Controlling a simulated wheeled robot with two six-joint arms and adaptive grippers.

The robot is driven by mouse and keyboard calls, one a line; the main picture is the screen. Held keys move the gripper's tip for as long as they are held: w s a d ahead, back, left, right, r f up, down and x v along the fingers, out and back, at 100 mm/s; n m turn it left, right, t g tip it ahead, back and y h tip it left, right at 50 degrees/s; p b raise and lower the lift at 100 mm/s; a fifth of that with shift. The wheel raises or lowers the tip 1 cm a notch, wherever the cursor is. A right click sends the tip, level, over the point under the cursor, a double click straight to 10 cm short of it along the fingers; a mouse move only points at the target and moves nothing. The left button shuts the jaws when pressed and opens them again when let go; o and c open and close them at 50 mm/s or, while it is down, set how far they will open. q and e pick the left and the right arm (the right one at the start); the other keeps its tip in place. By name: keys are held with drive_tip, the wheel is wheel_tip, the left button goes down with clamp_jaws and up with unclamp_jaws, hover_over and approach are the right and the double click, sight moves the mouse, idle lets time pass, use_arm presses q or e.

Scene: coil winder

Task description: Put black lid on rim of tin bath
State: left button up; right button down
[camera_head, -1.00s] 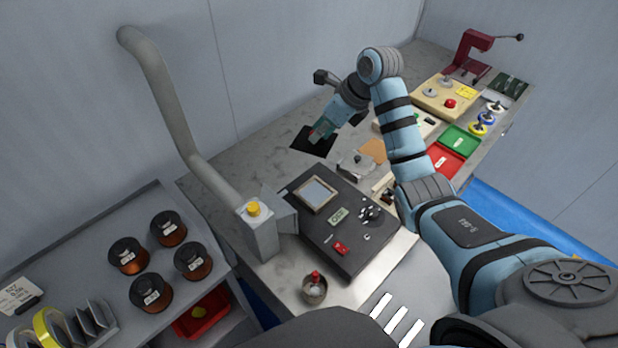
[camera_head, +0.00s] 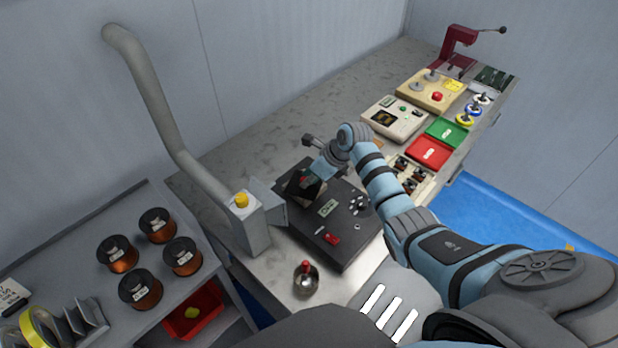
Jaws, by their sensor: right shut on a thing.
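The tin bath (camera_head: 335,222) is a dark box with a small display, a red switch and several knobs, at the bench's near end. My right gripper (camera_head: 309,181) reaches over the bath's far-left part and is shut on the black lid (camera_head: 297,190). The flat dark lid is over the bath's square opening and hides it. I cannot tell whether the lid touches the rim or is still just above it. My left gripper is not in view.
An extraction pipe (camera_head: 150,90) with a yellow-topped box stands left of the bath. A metal cup (camera_head: 305,282) with a red-topped item is in front. A cream instrument (camera_head: 393,118), green tray (camera_head: 447,133) and red tray (camera_head: 428,154) lie farther right.

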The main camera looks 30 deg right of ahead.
drive_tip(key=c, duration=1.5)
unclamp_jaws()
drive_tip(key=shift+w+f, duration=0.15)
drive_tip(key=shift+o, duration=0.2)
drive_tip(key=p+v, duration=0.2)
drive_tip(key=v, duration=1)
drive_tip(key=shift+p, duration=0.35)
